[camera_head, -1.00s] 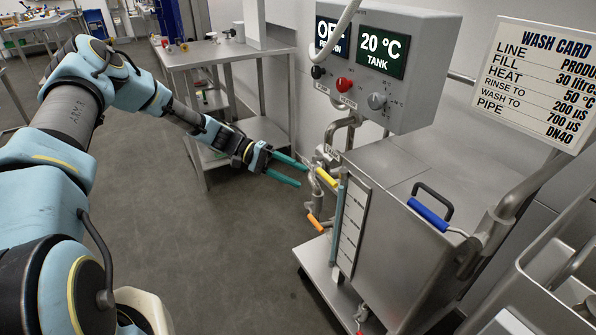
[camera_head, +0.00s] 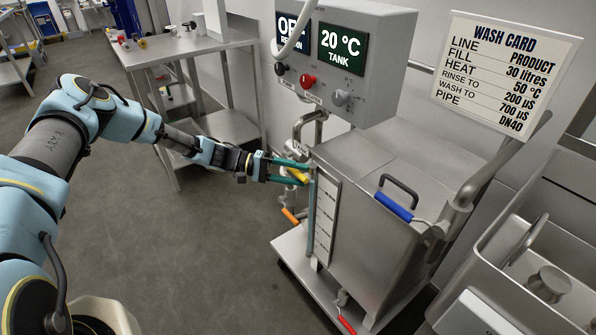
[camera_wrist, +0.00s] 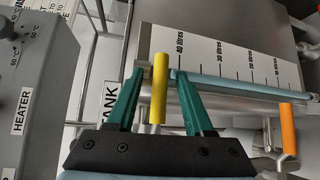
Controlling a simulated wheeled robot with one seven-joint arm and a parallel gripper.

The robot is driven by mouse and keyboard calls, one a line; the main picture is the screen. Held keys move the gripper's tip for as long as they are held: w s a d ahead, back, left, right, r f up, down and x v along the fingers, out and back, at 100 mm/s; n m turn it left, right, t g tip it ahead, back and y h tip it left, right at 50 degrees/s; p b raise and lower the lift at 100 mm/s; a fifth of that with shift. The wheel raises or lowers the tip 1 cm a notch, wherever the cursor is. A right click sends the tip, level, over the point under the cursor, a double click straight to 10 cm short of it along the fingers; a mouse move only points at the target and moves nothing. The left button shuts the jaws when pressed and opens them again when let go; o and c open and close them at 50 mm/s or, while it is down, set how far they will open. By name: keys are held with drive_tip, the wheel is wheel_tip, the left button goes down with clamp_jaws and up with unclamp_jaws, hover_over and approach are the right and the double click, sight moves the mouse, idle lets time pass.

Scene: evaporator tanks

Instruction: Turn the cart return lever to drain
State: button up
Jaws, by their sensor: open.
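A lever with a yellow handle (camera_head: 298,175) sticks out at the back left corner of the steel cart tank (camera_head: 365,215). In the wrist view the yellow handle (camera_wrist: 158,90) stands upright between my green fingers, and a TANK label (camera_wrist: 109,95) is beside it. No drain label can be read. My gripper (camera_head: 304,175) is open around the yellow handle; in the wrist view my gripper (camera_wrist: 157,75) shows small gaps on both sides of it. The lever's pivot is partly hidden.
An orange handle (camera_head: 290,216) sits lower on the pipework. A blue handle (camera_head: 394,207) and a red one (camera_head: 346,325) are on the cart. A steel table (camera_head: 190,50) stands behind; the floor at left is clear.

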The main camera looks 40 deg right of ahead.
drive_tip(key=shift+s+d, duration=0.2)
clamp_jaws()
idle(0.4)
idle(1.0)
